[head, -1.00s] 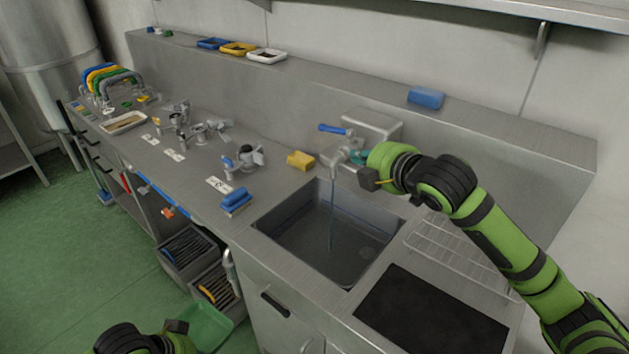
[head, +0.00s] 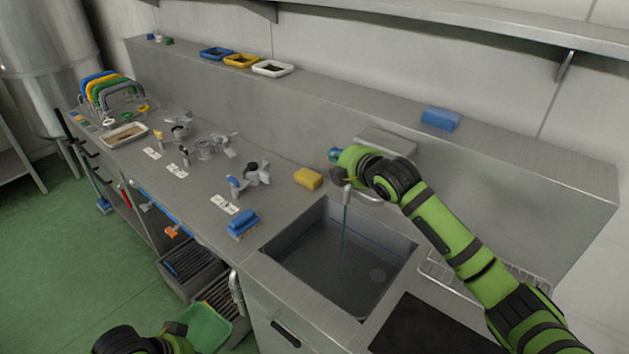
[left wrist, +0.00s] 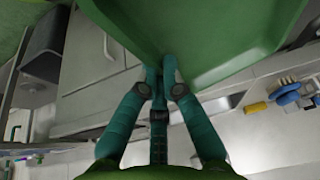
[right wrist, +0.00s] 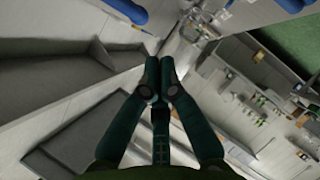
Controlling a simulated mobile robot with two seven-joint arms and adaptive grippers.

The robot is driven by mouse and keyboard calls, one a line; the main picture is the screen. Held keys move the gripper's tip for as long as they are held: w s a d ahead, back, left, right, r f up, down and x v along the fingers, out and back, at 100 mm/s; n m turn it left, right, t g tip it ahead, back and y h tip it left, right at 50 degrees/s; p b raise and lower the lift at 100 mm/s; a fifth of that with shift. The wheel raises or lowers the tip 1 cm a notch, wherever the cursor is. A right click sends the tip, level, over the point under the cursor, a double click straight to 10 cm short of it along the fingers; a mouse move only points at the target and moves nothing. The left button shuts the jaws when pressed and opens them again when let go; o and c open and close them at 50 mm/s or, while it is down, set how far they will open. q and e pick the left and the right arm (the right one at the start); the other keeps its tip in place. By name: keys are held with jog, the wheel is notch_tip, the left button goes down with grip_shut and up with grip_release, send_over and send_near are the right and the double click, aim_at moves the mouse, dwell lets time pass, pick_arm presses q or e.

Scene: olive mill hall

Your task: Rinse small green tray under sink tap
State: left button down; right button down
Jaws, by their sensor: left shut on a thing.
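The small green tray (head: 209,324) is at the bottom of the head view, in front of the counter and outside the sink. My left gripper (head: 182,329) is shut on its edge. The tray fills the top of the left wrist view (left wrist: 215,35), above the left fingertips (left wrist: 160,75). The sink (head: 315,265) is right of the tray. A thin water stream (head: 343,235) falls from the tap spout (head: 347,193) into it. My right gripper (head: 335,160) is at the tap, mostly hiding it. Its fingertips (right wrist: 159,72) are together with nothing visible between them.
A yellow sponge (head: 308,179) and a blue brush (head: 243,224) lie left of the sink. A blue sponge (head: 440,119) sits on the back ledge. A black mat (head: 430,325) and wire rack (head: 480,272) are right of the sink. Crates (head: 185,268) stand below the counter.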

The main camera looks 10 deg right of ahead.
jog(key=w+d+f, duration=0.1)
jog(key=w+d+f+p, duration=0.1)
jog(key=w, duration=0.1)
dwell(0.5)
